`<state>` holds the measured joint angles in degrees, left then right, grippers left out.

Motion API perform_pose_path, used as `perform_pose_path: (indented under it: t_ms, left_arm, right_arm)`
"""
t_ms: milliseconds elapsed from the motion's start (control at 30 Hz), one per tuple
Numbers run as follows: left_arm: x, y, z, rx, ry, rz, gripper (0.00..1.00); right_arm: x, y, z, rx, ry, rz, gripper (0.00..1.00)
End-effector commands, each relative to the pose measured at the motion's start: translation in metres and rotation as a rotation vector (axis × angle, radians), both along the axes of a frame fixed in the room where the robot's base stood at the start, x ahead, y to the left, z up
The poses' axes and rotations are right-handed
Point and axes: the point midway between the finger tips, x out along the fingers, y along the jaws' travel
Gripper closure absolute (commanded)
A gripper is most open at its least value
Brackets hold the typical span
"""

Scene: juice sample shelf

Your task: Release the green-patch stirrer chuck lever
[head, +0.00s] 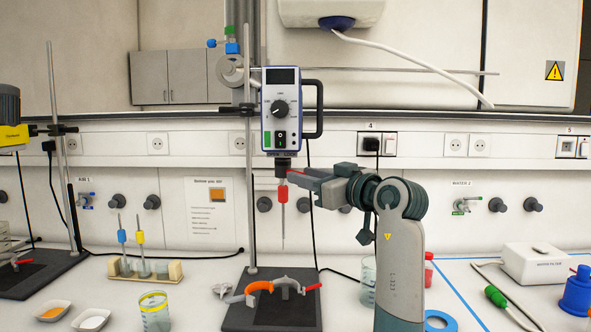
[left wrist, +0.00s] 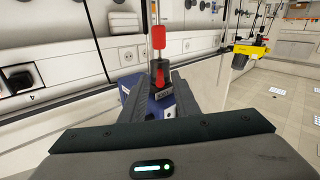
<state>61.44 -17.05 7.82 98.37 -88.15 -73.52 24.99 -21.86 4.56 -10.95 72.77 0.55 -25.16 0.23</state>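The stirrer (head: 281,108) is clamped on a stand, with a green patch (head: 267,139) on its front. Below its housing is a dark chuck (head: 283,168), with a red lever (head: 296,171) at its right side. A shaft with a red sleeve (head: 282,194) hangs below. My left gripper (head: 308,183) is at the chuck's right, at lever height. In the left wrist view, its fingers (left wrist: 160,92) are apart, with the red lever (left wrist: 160,76) and part of the chuck between them. I cannot tell whether they touch the lever. My right gripper is not in view.
A dark stand base (head: 238,317) carries an orange-and-grey curved piece (head: 262,287). A stirrer rack (head: 147,270), a beaker (head: 155,311) and two small dishes (head: 92,320) are left of it. Another stand (head: 55,150) is farther left.

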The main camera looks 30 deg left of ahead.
Motion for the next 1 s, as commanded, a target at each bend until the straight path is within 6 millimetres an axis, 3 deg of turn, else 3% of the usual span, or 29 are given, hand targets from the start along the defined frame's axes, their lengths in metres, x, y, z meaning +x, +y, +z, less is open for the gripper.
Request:
perform_pose_path:
  t_ms: [100, 300, 700, 833, 1000]
  left_arm:
    - [0.006, 0.017, 0.002, 0.001, 0.001, 0.001, 0.72]
    - [0.011, 0.034, 0.001, 0.001, 0.000, 0.000, 0.72]
    - [0.013, 0.038, 0.000, 0.000, 0.000, -0.001, 0.72]
    - [0.013, 0.038, 0.000, 0.000, 0.000, -0.001, 1.00]
    - [0.013, 0.038, 0.000, 0.001, -0.001, 0.000, 1.00]
  right_arm:
    - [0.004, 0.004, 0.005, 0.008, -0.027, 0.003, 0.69]
    - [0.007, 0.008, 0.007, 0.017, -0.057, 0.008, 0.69]
    - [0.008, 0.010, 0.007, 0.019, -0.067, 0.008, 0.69]
    - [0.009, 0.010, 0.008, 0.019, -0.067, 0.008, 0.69]
    - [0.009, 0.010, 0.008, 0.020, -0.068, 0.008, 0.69]
